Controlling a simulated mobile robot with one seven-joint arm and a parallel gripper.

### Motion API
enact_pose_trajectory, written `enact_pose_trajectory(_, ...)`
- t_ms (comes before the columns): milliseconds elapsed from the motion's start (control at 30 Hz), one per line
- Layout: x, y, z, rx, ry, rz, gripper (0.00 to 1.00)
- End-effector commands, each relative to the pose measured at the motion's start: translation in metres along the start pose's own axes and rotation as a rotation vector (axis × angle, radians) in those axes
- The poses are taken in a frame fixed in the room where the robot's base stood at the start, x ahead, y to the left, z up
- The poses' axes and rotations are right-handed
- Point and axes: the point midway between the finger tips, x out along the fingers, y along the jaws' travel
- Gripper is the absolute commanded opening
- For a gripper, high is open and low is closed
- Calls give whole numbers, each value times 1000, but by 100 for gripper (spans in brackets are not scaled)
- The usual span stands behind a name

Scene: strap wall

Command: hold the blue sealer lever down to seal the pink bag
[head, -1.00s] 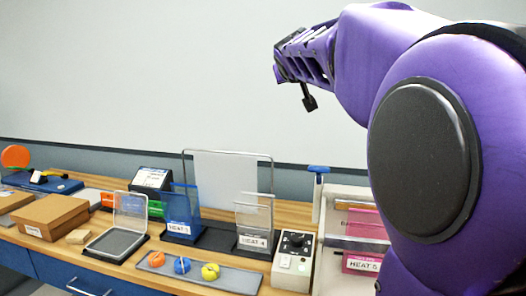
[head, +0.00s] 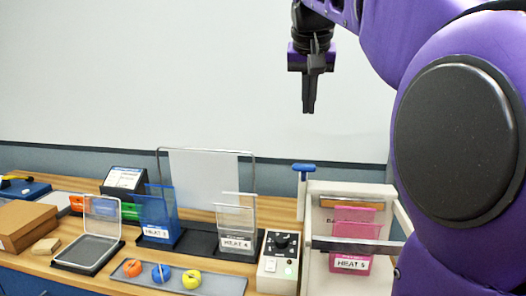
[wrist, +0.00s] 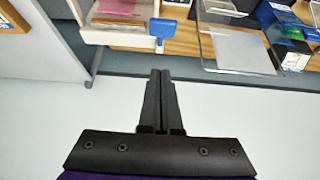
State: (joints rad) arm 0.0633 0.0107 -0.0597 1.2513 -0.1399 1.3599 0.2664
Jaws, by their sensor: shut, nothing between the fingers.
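The blue sealer lever (head: 303,168) stands upright at the left side of the white sealer (head: 314,205), with a blue cap on a pale stem. It also shows in the wrist view (wrist: 162,30), beyond my fingertips and apart from them. The pink bag (head: 352,230) hangs at the front of the sealer, with a white label reading HEAT and a figure too small to be sure of. My gripper (head: 309,108) is shut and empty, pointing down, above the lever in the head view. Its closed fingers also show in the wrist view (wrist: 160,75).
A control box (head: 281,258) with a dial stands left of the sealer. The air above the bench is clear.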

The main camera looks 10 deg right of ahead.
Motion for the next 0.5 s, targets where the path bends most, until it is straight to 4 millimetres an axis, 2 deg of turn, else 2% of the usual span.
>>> enact_pose_trajectory(267, 3, 0, 0, 0, 2, 1, 0)
enact_pose_trajectory(367, 12, 0, 0, 0, 1, 2, 0)
enact_pose_trajectory(500, 37, 0, 1, 0, -2, 3, 0)
